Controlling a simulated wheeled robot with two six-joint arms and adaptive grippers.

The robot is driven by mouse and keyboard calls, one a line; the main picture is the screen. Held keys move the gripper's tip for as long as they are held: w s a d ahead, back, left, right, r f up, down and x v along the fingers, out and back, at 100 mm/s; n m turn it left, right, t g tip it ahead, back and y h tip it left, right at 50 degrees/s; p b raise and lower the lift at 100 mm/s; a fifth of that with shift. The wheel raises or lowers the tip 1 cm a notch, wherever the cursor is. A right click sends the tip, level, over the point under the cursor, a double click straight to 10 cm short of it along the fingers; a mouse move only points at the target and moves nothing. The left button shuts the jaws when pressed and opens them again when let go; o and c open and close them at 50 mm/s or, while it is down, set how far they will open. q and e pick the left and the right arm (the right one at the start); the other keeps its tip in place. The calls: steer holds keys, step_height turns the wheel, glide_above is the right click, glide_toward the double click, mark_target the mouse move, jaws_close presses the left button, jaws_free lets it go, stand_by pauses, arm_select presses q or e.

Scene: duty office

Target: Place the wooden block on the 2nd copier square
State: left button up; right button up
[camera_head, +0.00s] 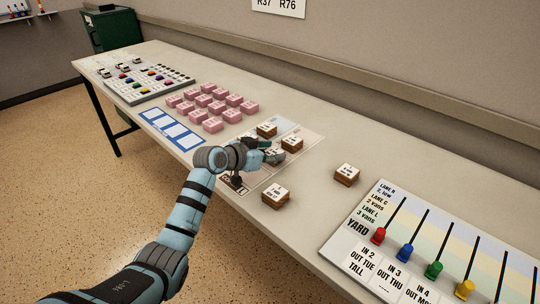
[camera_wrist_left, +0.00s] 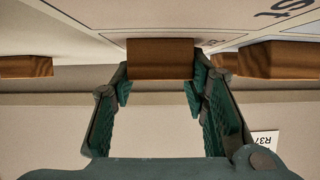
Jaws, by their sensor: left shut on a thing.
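Several wooden blocks with white labelled tops are in the head view. My left gripper (camera_head: 270,155) is over the printed copier sheet (camera_head: 302,138) at mid table. It is shut on a wooden block (camera_wrist_left: 160,58), seen between its green fingers (camera_wrist_left: 160,92) in the left wrist view. On the sheet, one block (camera_head: 266,130) is behind the gripper and another (camera_head: 292,143) is just to its right. The gripper and wrist hide part of the sheet, so I cannot tell which square the held block is over or whether it touches the sheet. My right gripper is not in view.
Two loose blocks stand on bare table, one near the front edge (camera_head: 276,195) and one farther right (camera_head: 346,173). Pink blocks (camera_head: 212,105) and a blue-framed card (camera_head: 172,130) are to the left. A yard board (camera_head: 430,240) with coloured pegs is at right.

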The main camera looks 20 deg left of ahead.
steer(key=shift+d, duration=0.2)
arm_select(q)
steer(key=o, duration=1.1)
steer(key=shift+o, duration=0.2)
steer(key=shift+r, duration=0.15)
steer(key=shift+s+a+r, duration=0.1)
steer(key=shift+s+r, duration=0.1)
steer(key=shift+s, duration=0.1)
steer(key=p+v, duration=0.3)
steer(key=v, duration=0.8)
steer(key=shift+s+p, duration=0.15)
steer(key=shift+p, duration=0.15)
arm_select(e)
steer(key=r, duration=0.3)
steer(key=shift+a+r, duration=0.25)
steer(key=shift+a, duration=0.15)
